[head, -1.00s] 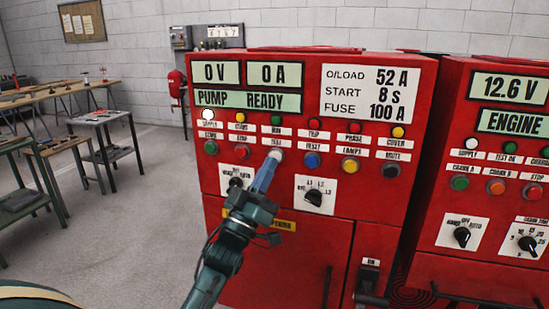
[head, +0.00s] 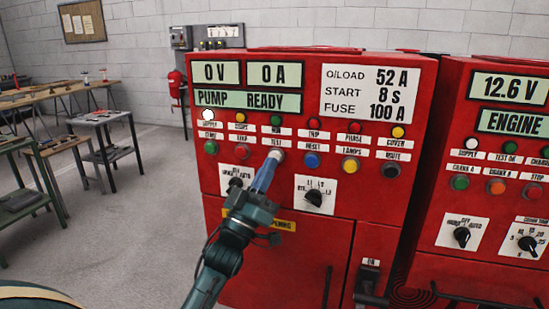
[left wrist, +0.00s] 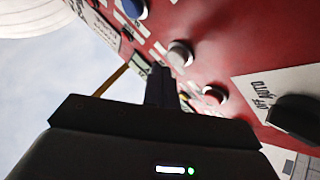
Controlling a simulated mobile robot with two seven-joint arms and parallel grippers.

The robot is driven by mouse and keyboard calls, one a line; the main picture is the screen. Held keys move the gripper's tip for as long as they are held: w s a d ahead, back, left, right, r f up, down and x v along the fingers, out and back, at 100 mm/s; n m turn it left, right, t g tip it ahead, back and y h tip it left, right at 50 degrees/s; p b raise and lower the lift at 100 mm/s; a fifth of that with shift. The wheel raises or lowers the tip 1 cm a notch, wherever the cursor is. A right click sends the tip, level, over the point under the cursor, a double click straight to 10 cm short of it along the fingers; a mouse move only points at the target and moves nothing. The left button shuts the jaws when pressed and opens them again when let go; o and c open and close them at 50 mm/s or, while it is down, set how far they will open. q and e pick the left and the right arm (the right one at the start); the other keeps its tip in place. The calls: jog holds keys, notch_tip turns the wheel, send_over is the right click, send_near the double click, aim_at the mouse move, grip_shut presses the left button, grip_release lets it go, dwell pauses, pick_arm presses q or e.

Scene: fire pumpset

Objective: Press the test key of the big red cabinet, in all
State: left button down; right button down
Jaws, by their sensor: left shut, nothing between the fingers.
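The big red cabinet (head: 345,235) stands in front of me, its display reading 0 V, 0 A and PUMP READY. Its test key (head: 276,154) is a pale round button under the TEST label, between a red button (head: 242,151) and a blue button (head: 312,160). My left gripper (head: 267,168) is shut and empty, with its fingertips at the lower left edge of the key. In the left wrist view the key (left wrist: 180,53) is just beyond the fingertips (left wrist: 160,75). I cannot tell whether they touch. My right gripper is not in view.
Below the keys are rotary switches, one (head: 313,198) right of my gripper and one (head: 235,184) partly behind it. A second red cabinet (head: 495,200) stands close on the right. Work tables (head: 105,118) are at the left, with clear floor between.

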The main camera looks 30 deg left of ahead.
pick_arm(q)
jog(key=shift+w, duration=0.1)
dwell(0.3)
jog(key=shift+w+a, duration=0.1)
jog(key=shift+w, duration=0.25)
jog(key=shift+w+a, duration=0.1)
jog(key=shift+w, duration=0.3)
dwell(0.6)
jog(key=shift+s, duration=0.1)
jog(key=shift+s+d+y, duration=0.2)
jog(key=shift+s+y, duration=0.1)
jog(key=shift+s, duration=0.4)
jog(key=shift+s, duration=0.15)
jog(key=s+p, duration=0.1)
jog(key=s, duration=0.1)
jog(key=s+d+p, duration=0.1)
jog(key=s, duration=0.1)
jog(key=shift+s, duration=0.3)
